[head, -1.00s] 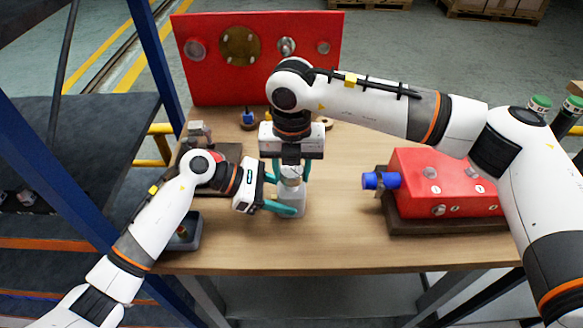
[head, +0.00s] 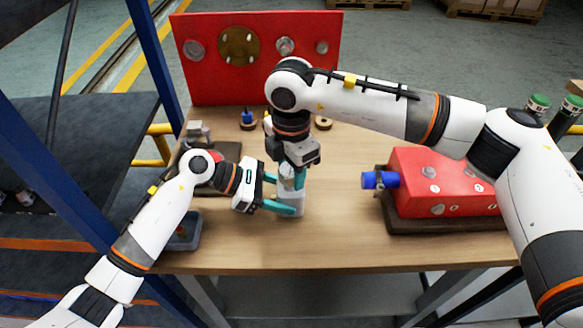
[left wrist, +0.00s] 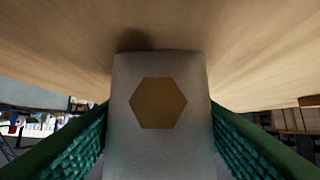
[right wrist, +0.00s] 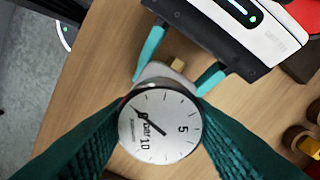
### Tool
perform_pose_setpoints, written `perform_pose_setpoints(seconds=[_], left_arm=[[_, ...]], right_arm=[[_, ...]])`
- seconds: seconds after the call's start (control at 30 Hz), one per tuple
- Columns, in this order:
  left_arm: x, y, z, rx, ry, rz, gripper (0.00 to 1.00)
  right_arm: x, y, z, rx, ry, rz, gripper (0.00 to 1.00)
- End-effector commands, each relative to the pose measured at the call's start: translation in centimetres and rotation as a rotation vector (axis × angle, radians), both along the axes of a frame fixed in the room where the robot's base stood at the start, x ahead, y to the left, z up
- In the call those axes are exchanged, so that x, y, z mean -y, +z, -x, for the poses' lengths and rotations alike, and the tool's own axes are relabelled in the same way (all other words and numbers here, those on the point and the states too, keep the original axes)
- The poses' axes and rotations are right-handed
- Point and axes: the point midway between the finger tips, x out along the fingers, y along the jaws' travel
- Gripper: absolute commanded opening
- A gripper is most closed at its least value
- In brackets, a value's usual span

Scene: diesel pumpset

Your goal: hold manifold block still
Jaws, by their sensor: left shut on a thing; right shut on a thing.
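The pale grey manifold block (head: 291,205) stands upright on the bench. My left gripper (head: 286,196) is shut on it from the left side. In the left wrist view, the block (left wrist: 160,68) fills the space between the teal fingers, with a brass hexagon (left wrist: 158,102) on its near face. My right gripper (head: 293,177) comes from above and is shut on a round pressure gauge (right wrist: 160,128) at the top of the block. The gauge's dial faces the right wrist camera. The joint between gauge and block is hidden.
A red panel (head: 320,75) with round fittings stands at the back. A red box (head: 435,185) with a blue-capped port (head: 372,180) sits at the right. A small grey tray (head: 188,235) is at the left front edge. Bench is clear between the block and red box.

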Motion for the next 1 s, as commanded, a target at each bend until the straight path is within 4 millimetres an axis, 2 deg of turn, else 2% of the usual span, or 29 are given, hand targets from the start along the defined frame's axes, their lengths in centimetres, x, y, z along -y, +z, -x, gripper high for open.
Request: perform_pose_setpoints(seconds=[0.03,0.17,0.53,0.67,1.0], left_arm=[[-0.2,0.2,-0.3,0.006,0.008,0.001,0.15],[-0.1,0.2,-0.2,0.006,0.006,0.001,0.15],[0.0,0.1,-0.1,0.003,0.001,0.002,0.15],[0.0,0.1,0.0,0.002,0.0,0.002,0.15],[0.1,0.1,0.0,0.002,-0.001,0.002,0.15]], right_arm=[[0.0,-0.4,0.3,-0.009,0.004,0.004,0.49],[0.0,-0.2,0.2,-0.006,0.004,0.003,0.7],[0.0,0.5,0.0,-0.001,0.004,-0.001,0.7],[-0.1,2.6,0.0,0.002,0.004,-0.001,0.7],[-0.1,9.5,0.0,-0.001,0.004,0.0,0.7]])
